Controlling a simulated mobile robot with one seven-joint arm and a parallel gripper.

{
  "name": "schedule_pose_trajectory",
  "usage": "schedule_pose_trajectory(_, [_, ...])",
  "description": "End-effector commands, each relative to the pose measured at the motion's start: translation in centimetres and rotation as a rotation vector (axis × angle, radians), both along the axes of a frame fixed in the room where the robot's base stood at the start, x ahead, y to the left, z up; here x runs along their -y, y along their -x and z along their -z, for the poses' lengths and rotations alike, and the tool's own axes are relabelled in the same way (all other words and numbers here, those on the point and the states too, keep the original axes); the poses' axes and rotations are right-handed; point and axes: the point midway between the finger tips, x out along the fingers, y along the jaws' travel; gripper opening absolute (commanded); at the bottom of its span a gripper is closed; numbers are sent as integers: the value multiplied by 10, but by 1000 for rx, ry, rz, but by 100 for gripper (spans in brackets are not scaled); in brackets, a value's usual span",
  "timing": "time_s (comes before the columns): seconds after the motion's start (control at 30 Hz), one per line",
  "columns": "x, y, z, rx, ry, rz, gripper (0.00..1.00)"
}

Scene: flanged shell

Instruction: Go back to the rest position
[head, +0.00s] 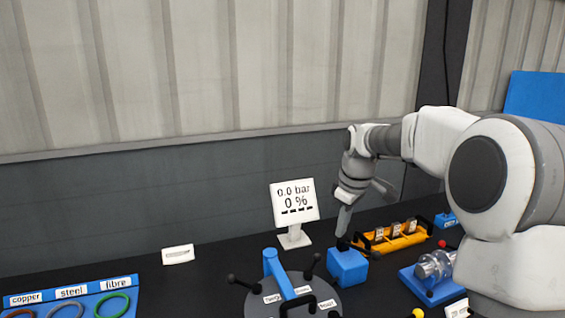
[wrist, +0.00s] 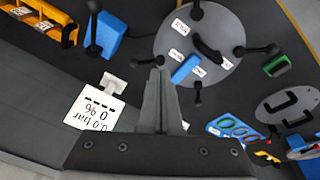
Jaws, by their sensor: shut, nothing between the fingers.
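My gripper (head: 342,234) points down over the bench in the head view, just above or behind the blue block (head: 348,267). In the wrist view my gripper (wrist: 158,85) has its fingers together with nothing between them. The blue block also shows in the wrist view (wrist: 112,42), with a black lever beside it, apart from the fingers in that picture. The round grey flange plate (head: 300,299) carries a blue bar, black knobs and white labels. It also shows in the wrist view (wrist: 180,40).
A white display (head: 295,203) reading 0.0 bar and 0 % stands behind the plate. A yellow rack (head: 392,240) is right of the block. A blue ring tray (head: 90,297) labelled copper, steel and fibre lies at left. The dark bench between tray and plate is mostly clear.

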Motion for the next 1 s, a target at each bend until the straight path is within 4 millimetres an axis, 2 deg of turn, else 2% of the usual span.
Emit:
schedule_pose_trajectory(0.03, [-4, 15, -12, 12, 15, 28, 0])
schedule_pose_trajectory(0.2, [-10, 63, -38, 46, 40, 146, 0])
schedule_pose_trajectory(0.5, [-12, 154, -65, 124, 25, 375, 0])
schedule_pose_trajectory(0.73, [-9, 224, -66, 187, -41, 553, 0])
schedule_pose_trajectory(0.9, [-8, 271, -56, 223, -119, 676, 0])
schedule_pose_trajectory(1.0, [-7, 291, -47, 235, -163, 735, 0])
